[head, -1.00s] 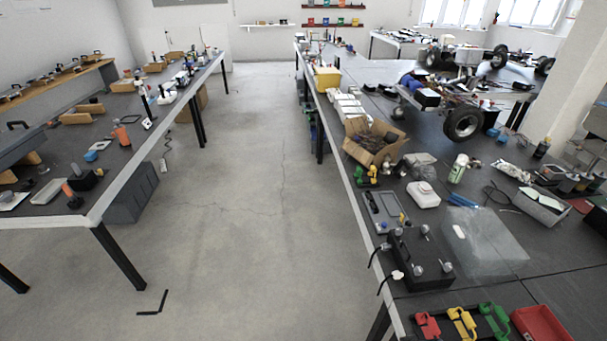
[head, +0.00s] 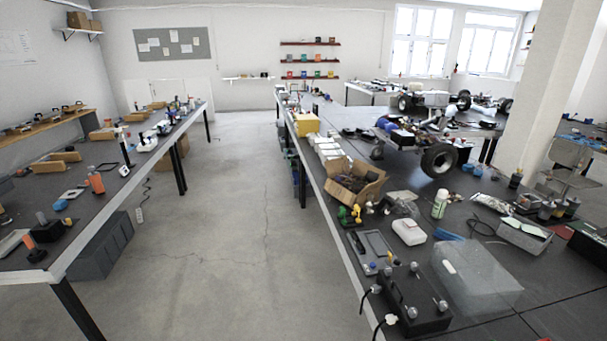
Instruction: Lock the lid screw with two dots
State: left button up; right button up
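A black box (head: 420,303) with several silver round knobs on its top stands at the front edge of the right workbench. Two dark cables with plugs come off its left side. Whether any screw on it carries two dots is too small to tell. No lid with a clearly marked screw can be made out elsewhere. Neither of my grippers is in the head view.
The left workbench (head: 100,215) holds tools. The concrete floor (head: 225,250) between is clear.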

aim_at(412, 312)
jog(key=z, duration=1.15)
